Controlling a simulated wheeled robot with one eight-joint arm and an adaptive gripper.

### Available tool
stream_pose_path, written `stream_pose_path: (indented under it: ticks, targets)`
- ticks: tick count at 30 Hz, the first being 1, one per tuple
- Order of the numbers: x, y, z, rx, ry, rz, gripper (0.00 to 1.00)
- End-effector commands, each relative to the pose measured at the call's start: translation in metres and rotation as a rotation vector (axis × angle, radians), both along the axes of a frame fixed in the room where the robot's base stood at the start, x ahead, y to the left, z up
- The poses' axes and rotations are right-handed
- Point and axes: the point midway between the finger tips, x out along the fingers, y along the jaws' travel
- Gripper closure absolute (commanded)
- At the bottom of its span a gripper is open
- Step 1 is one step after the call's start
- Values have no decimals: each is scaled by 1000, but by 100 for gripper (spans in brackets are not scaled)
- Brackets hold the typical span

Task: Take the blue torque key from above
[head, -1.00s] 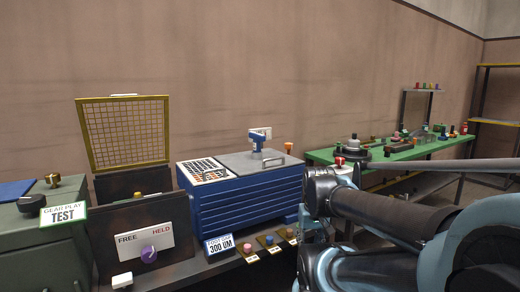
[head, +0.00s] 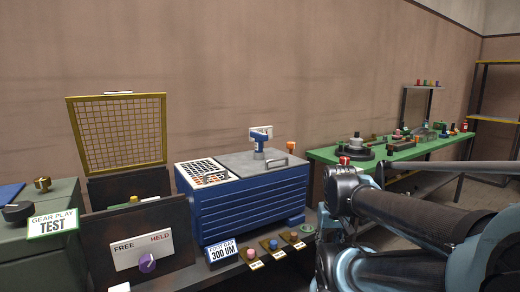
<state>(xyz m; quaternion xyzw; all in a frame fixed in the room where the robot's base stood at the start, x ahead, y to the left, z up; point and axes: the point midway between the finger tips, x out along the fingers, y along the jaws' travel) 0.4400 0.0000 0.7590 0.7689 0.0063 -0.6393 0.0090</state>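The blue torque key (head: 259,145) stands upright on the grey top of the blue drawer cabinet (head: 252,208), with its blue handle uppermost. Nothing touches it from above. A small white card with dark marks is partly hidden behind it. My arm fills the lower right of the head view, to the right of the cabinet and well apart from the key. My gripper is not visible in this view, so its fingers cannot be seen.
A curved handle (head: 281,162) and an orange knob (head: 291,146) are close to the key's right. A tray of small parts (head: 203,172) lies left. A mesh guard (head: 120,133) stands further left. A green bench (head: 408,152) is behind my arm.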

Motion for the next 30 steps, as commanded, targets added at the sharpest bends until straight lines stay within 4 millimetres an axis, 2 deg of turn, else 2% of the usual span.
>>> stream_pose_path:
  ticks: [1, 3, 5, 8, 11, 17, 24, 30]
  targets:
    - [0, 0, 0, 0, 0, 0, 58]
    - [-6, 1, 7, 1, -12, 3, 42]
    - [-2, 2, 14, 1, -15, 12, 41]
    - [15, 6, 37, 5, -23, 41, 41]
    - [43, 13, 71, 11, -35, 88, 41]
    - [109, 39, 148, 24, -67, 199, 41]
    - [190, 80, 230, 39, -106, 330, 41]
    - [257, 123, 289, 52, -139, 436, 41]
